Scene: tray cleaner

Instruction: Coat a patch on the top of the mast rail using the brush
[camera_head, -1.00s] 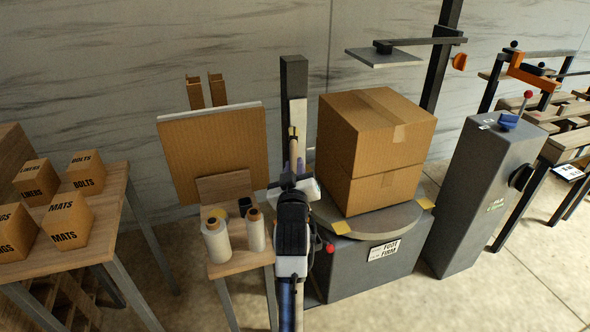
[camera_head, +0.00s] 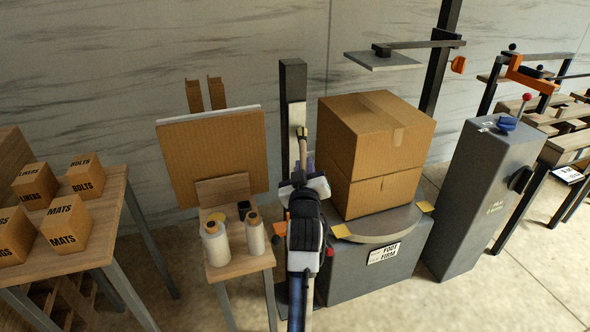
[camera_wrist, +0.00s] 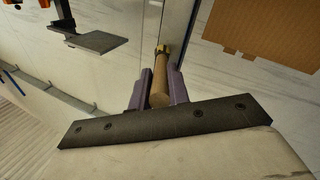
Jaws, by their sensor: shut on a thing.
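The mast rail (camera_head: 297,119) is a pale strip on the front of a dark upright post (camera_head: 292,75), left of the stacked cartons. My gripper (camera_wrist: 157,96) has purple fingers and is shut on the brush (camera_wrist: 161,80), holding it by its round wooden handle. The brush also shows in the head view (camera_head: 302,141), pointing up in front of the post; its far end has a brassy collar. Whether it touches the rail cannot be told. My wrist hides the rail's lower part.
Two stacked cartons (camera_head: 372,135) stand on a round turntable (camera_head: 378,229) just right of my arm. A small table (camera_head: 240,263) with two white rolls and a cardboard panel (camera_head: 215,150) are at left. A flat plate on an arm (camera_head: 383,61) hangs above the cartons.

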